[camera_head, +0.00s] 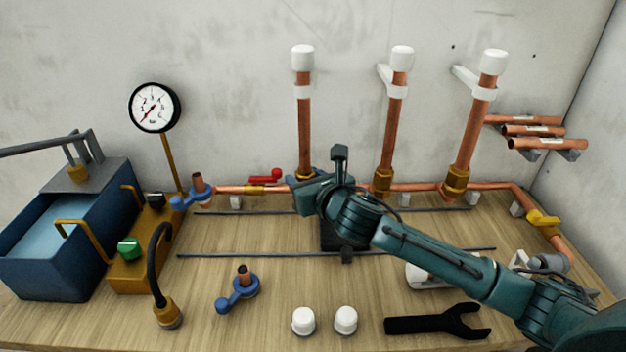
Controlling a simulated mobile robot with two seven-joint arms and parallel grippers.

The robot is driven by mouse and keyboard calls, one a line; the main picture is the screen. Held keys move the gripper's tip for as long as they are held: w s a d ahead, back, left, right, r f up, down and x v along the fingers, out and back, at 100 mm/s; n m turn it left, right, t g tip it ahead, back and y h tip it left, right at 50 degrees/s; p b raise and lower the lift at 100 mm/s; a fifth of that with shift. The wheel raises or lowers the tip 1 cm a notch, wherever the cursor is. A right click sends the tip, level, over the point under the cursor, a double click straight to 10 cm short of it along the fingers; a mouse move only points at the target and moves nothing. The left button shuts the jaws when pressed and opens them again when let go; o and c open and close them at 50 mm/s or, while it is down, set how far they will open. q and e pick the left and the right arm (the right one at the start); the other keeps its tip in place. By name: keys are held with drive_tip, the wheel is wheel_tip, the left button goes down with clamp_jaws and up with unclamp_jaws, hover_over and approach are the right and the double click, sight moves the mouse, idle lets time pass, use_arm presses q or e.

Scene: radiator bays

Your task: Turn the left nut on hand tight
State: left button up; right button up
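Three upright copper pipes with white caps stand along the back. The left pipe (304,130) has a brass nut (304,174) at its foot, only partly in view above my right gripper. My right gripper (303,192) is at the foot of this pipe, right by the nut. Its fingers are hidden or too small to tell apart, so I cannot see whether they touch the nut. The middle pipe (390,130) and right pipe (472,130) have brass nuts (383,180) (455,181) at their feet. My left gripper is not in view.
A blue tank pump (60,255) and a gauge (154,107) stand at left. A blue fitting (238,288), two white caps (304,320) (346,319) and a black wrench (435,320) lie in front. Bench between tank and caps is partly clear.

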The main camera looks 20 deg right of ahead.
drive_tip(key=c, duration=0.4)
drive_tip(key=shift+a+m+h+p, duration=0.1)
drive_tip(key=shift+m+h+p, duration=0.4)
drive_tip(key=shift+h, duration=0.1)
drive_tip(key=shift+c, duration=0.2)
drive_tip(key=shift+m+h+p, duration=0.5)
drive_tip(key=shift+m+h, duration=0.5)
drive_tip(key=shift+h, duration=0.4)
drive_tip(key=shift+m+h+p, duration=0.9)
drive_tip(key=shift+m+h, duration=0.1)
drive_tip(key=shift+h, duration=0.1)
drive_tip(key=shift+m+g+h, duration=0.3)
drive_tip(key=shift+m+h, duration=0.1)
drive_tip(key=shift+h, duration=0.3)
